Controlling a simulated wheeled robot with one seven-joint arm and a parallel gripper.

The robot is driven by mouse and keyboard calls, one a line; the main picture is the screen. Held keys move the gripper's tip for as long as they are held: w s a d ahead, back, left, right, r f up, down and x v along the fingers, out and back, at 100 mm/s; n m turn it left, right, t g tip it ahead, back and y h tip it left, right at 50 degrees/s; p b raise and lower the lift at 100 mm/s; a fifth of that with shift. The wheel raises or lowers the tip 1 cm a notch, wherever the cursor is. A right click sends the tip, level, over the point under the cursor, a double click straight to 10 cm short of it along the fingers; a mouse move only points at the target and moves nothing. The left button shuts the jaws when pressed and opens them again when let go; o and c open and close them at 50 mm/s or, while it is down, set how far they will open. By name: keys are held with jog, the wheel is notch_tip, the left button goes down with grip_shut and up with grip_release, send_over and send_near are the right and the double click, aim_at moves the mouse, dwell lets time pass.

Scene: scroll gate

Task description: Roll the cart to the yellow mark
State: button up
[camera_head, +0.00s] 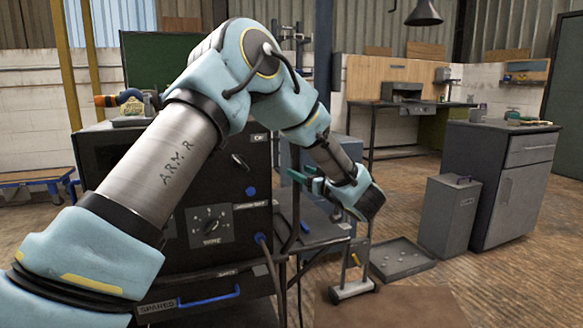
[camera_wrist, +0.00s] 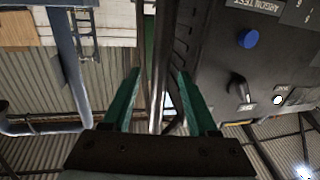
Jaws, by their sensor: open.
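A dark machine (camera_head: 212,222) with a dial, a blue knob and a blue-handled drawer stands at centre left, with a low side shelf (camera_head: 318,232). It seems to be the cart, but its wheels are hidden. A dark upright post (camera_head: 296,205) rises at its right side. My gripper (camera_head: 300,175) is open beside the post, its green fingers pointing left. In the wrist view, the gripper (camera_wrist: 158,74) has a metal upright (camera_wrist: 160,45) between its fingers, with no clear contact. The machine's front (camera_wrist: 235,60) shows at the right there. I see no clear yellow mark on the floor.
A grey bin (camera_head: 449,217) and a drawer cabinet (camera_head: 513,185) stand farther right. A brown mat (camera_head: 400,307) lies in front; floor at the lower right is clear.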

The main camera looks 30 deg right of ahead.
jog(key=w, duration=0.6)
jog(key=shift+a, duration=0.25)
grip_shut()
dwell(1.2)
